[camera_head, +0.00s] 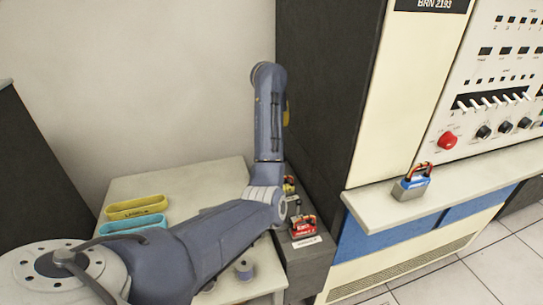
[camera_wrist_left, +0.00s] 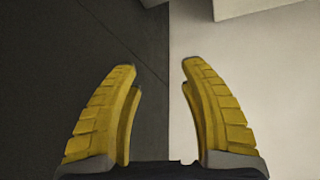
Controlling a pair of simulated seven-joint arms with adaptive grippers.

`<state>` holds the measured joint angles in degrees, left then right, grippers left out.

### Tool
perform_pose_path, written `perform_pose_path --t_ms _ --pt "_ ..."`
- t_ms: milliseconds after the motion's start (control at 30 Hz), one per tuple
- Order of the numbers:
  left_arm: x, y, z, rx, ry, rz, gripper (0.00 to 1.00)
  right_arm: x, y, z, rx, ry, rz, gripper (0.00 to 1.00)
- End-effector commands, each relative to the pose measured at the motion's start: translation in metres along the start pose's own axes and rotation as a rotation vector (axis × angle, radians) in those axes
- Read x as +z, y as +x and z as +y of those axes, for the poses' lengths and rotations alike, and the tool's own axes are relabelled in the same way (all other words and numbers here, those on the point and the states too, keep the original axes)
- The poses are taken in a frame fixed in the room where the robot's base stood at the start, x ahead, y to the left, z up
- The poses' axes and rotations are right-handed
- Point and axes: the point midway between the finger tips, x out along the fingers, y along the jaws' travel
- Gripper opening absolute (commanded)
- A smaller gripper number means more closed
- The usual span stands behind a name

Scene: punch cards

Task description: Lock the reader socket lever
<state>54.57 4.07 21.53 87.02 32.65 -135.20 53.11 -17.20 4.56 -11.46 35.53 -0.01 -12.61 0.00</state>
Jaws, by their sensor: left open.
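No part is clearly marked as the reader socket lever. A red block with a dark handle (camera_head: 303,226) sits on the dark low cabinet beside the pale table, partly behind my arm. A grey and blue block with a red handle (camera_head: 411,186) stands on the console ledge. My left gripper (camera_wrist_left: 158,66) is open and empty in the left wrist view, facing a dark panel and a pale surface. In the head view, only a sliver of its yellow finger (camera_head: 286,114) shows, beside the tall dark cabinet side. My right gripper is out of view.
A yellow tray (camera_head: 136,207) and a light blue tray (camera_head: 132,225) lie on the pale table (camera_head: 190,182). A small spool (camera_head: 244,269) is near its front. The console panel (camera_head: 490,100) has a red knob (camera_head: 447,141) and several switches. The ledge (camera_head: 470,182) is mostly clear.

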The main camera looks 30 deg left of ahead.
Motion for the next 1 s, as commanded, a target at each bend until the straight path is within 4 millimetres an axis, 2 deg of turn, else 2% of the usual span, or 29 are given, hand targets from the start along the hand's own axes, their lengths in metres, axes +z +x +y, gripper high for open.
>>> perform_pose_path --t_ms 33,100,233,467,1000 --pt "0.019 0.015 -0.004 -0.003 -0.014 -0.045 0.44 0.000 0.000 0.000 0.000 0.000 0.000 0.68" --pt "0.038 0.030 -0.008 -0.007 -0.031 -0.091 0.44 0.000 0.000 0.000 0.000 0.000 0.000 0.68" --pt "0.059 0.045 -0.014 -0.015 -0.051 -0.140 0.44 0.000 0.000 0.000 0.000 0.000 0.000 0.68" --pt "0.067 0.067 -0.018 -0.021 -0.054 -0.155 0.44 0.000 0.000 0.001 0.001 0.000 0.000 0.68" --pt "0.082 0.162 -0.019 -0.021 -0.054 -0.156 0.44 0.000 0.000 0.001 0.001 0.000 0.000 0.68"
